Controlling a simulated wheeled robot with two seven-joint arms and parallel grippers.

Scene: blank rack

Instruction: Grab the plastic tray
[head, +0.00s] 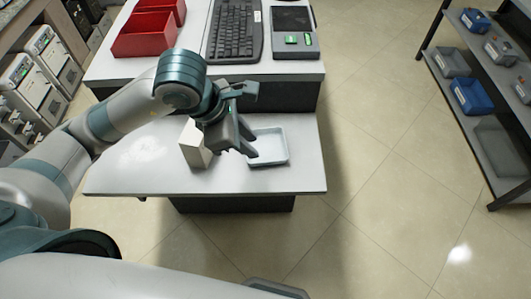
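The plastic tray (284,160) is a shallow, pale blue-white tray with a raised rim. It lies flat on the lower white table, right of the middle. My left gripper (253,146) is over the tray's left side, pointing down and to the right. Its dark fingers look spread apart with nothing between them. It hides part of the tray's left edge, and I cannot tell whether a finger touches the rim.
A pale box (192,146) stands just left of the tray. A higher surface behind holds a keyboard (235,32), red bins (143,36) and a dark device (291,20). A rack (487,120) with blue and grey bins stands right. Floor between is clear.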

